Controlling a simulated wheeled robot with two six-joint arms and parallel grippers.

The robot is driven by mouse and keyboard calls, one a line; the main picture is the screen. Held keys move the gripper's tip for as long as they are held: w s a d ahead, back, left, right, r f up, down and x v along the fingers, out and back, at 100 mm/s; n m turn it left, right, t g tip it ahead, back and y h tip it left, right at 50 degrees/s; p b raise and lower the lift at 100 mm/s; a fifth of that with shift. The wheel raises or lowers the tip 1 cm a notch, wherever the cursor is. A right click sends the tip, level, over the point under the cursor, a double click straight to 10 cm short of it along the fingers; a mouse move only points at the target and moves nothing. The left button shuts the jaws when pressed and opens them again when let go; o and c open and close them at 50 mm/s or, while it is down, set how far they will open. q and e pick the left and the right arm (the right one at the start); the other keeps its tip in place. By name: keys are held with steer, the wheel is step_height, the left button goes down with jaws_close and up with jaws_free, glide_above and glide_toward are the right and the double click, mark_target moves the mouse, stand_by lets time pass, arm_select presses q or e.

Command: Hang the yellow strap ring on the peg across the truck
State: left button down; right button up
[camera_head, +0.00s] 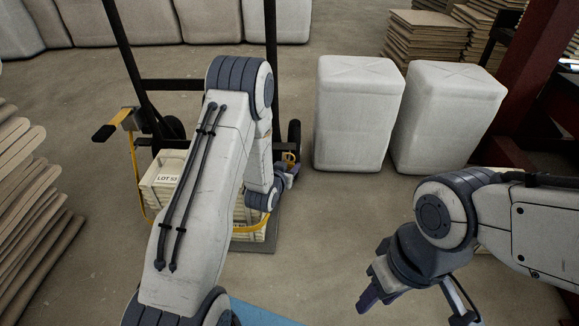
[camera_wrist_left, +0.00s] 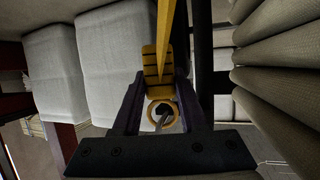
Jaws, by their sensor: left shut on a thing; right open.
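The yellow strap (camera_head: 144,188) runs from the left side of the truck (camera_head: 190,85) down around its load. My left gripper (camera_head: 287,174) is at the truck's right side, shut on the strap's end. In the left wrist view, the yellow end piece (camera_wrist_left: 154,66) with dark bands sits between the fingers, and the yellow ring (camera_wrist_left: 162,103) sticks out toward the palm. A grey rod-like shape shows through the ring; I cannot tell whether it is the peg or whether the ring is around it. My right gripper (camera_head: 408,302) is open and empty at lower right, away from the truck.
The truck carries a pale slatted load with a "LOT 53" label (camera_head: 168,178). A black handle (camera_head: 103,132) juts out left. Two white wrapped blocks (camera_head: 357,115) stand right of the truck. Stacked sacks (camera_head: 30,210) stand at left. Floor between load and right arm is clear.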

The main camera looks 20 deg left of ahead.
arm_select(q)
steer(key=shift+c, duration=1.8)
jaws_free()
